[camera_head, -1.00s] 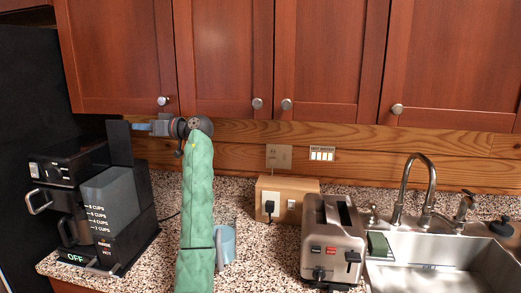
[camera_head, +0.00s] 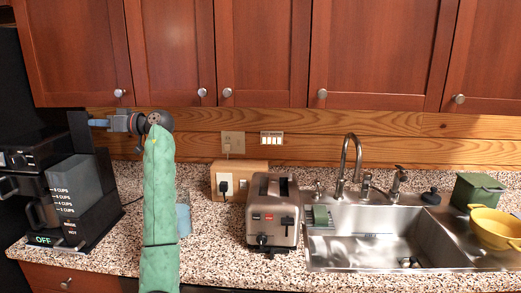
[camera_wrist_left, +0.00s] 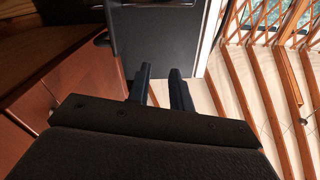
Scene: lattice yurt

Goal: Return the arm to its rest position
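My left arm, in a green quilted sleeve (camera_head: 160,210), rises from the bottom of the head view in front of the counter. Its left gripper (camera_head: 92,122) points left at the top, in front of the wood backsplash and near the coffee maker's upper edge. In the left wrist view the two dark fingers (camera_wrist_left: 159,70) stand apart with a gap between them and nothing held. My right gripper is in neither view.
A coffee maker (camera_head: 72,185) stands left, a toaster (camera_head: 272,215) mid-counter, and a light blue item (camera_head: 184,219) is partly hidden behind my arm. A sink (camera_head: 370,240), green bin (camera_head: 476,190) and yellow colander (camera_head: 495,228) lie right. Red-brown cabinets (camera_head: 265,50) hang above.

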